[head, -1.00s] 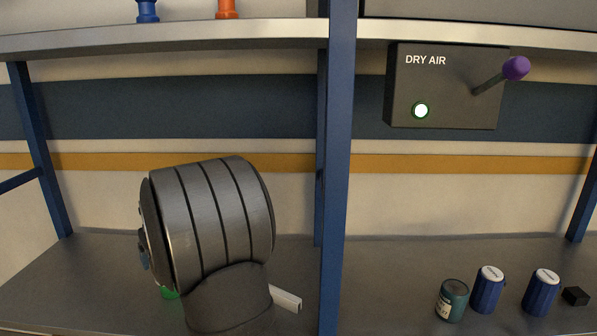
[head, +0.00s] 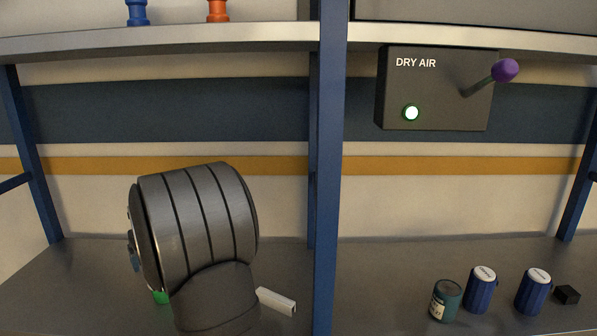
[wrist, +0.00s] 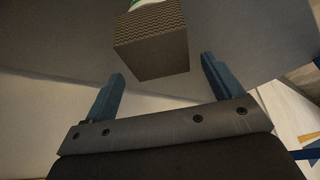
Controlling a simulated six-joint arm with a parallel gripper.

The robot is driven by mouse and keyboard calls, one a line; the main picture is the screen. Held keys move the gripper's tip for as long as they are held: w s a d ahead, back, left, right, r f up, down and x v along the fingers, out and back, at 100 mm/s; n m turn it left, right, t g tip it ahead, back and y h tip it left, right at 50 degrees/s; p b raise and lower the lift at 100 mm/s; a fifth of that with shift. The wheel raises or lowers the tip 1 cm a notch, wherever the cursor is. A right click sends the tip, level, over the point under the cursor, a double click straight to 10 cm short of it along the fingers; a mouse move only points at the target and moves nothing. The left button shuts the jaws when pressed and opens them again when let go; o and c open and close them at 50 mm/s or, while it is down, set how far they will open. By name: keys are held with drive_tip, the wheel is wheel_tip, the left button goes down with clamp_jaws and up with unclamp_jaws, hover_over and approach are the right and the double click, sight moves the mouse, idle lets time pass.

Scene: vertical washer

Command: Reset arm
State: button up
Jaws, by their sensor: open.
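In the wrist view my gripper (wrist: 161,85) is open, its two blue fingers spread apart with nothing between them. A brown box-like block with a ridged surface (wrist: 151,45) is beyond the fingertips, apart from them. A white and green thing shows at the block's top edge. In the head view my dark grey arm link stands in front of the left shelf bay and hides most of what is behind it. My gripper's fingers cannot be made out clearly there.
A blue post (head: 327,180) divides the bays. Cans (head: 481,290) and a black block (head: 567,295) stand right. A white bar (head: 276,302) lies beside my arm.

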wheel_tip(320, 180, down, 3)
drive_tip(key=shift+f, duration=0.15)
drive_tip(key=v, duration=1.1)
drive_tip(key=x, duration=1.1)
drive_tip(key=shift+s+d, duration=0.1)
wheel_tip(320, 180, up, 4)
drive_tip(key=shift+f, duration=0.2)
drive_tip(key=d+r, duration=0.7)
drive_tip(key=d, duration=0.5)
drive_tip(key=s+d+f+m+h, duration=0.3)
drive_tip(key=s+d+f+m, duration=0.2)
drive_tip(key=s+d+m, duration=0.3)
drive_tip(key=s+d+f+m+h, duration=0.3)
drive_tip(key=s+d+f+m, duration=0.2)
drive_tip(key=s+d+m, duration=0.3)
drive_tip(key=shift+s+d+f+m+h, duration=0.35)
drive_tip(key=shift+d+m, duration=1.25)
drive_tip(key=shift+d, duration=1.35)
